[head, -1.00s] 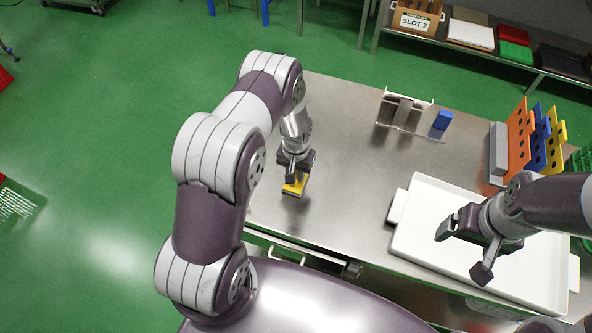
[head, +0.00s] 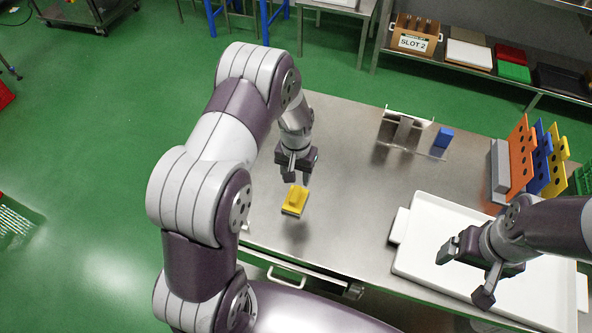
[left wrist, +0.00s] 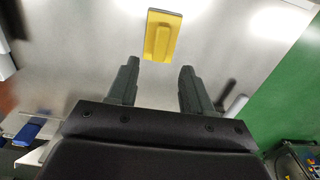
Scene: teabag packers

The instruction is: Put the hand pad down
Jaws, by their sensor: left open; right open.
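The yellow hand pad (head: 295,200) lies on the steel table (head: 340,225), near its left side. It also shows in the left wrist view (left wrist: 162,36), beyond the fingertips and clear of them. My left gripper (head: 297,180) is open and empty, a little above and behind the pad in the head view. In the left wrist view its two fingers (left wrist: 157,75) stand apart with nothing between them. My right gripper (head: 464,272) is open and empty above the white tray (head: 425,222).
A metal stand (head: 405,130) and a blue block (head: 444,137) stand at the back of the table. Orange (head: 521,155), blue and yellow perforated panels stand at the right. A shelf behind holds a box marked SLOT 2 (head: 414,42). The middle of the table is clear.

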